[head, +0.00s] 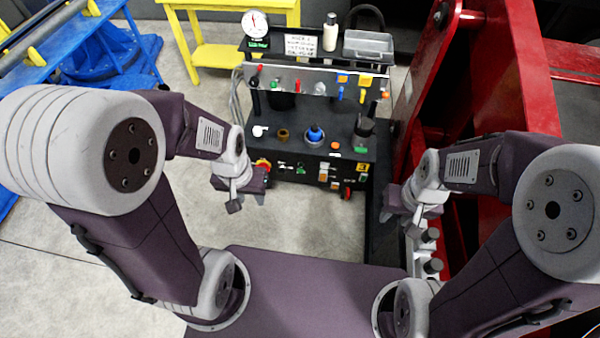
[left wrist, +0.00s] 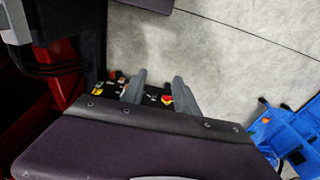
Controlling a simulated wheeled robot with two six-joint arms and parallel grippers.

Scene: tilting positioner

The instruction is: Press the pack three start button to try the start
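A black control console (head: 290,180) stands ahead in the head view. Its front face carries small buttons, with a green one (head: 300,170), yellow and white ones and a red one (head: 347,193). The labels are too small to read, so I cannot tell which is the pack three start button. My left gripper (head: 247,202) is in front of the console's left end, beside a red and yellow knob (head: 263,164). Its fingers (left wrist: 160,90) stand apart and empty in the left wrist view. My right gripper (head: 402,222) is right of the console, its fingers apart and empty.
The console's upper shelves hold a gauge (head: 255,25), a bottle (head: 330,32), a grey tray (head: 368,46) and several coloured levers. A red steel frame (head: 425,70) rises close on the right.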

